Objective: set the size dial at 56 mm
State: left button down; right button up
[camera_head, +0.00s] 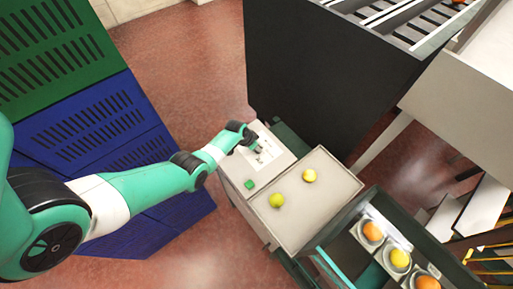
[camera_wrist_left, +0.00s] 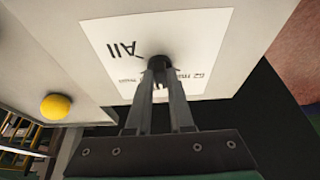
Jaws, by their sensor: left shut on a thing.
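The size dial (camera_wrist_left: 159,58) is a small dark round knob on a white label (camera_wrist_left: 205,32) with printed marks. In the left wrist view the label appears upside down, with a large "All" at its left; the smaller print is partly hidden by the fingers. My left gripper (camera_wrist_left: 160,80) is shut on the dial, its two fingers on either side of the knob. In the head view my left gripper (camera_head: 259,148) is at the panel (camera_head: 281,165) of a light box, and it hides the dial there. The dial's setting cannot be read. My right gripper is not in view.
A green button (camera_head: 249,184) sits on the same box. A dark rack (camera_head: 351,239) with several fruits is at lower right. A tall black cabinet (camera_head: 310,75) stands behind; blue crates (camera_head: 95,125) stand left.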

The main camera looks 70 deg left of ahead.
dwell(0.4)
pick_arm(q)
jog(key=c, duration=0.8)
grip_release()
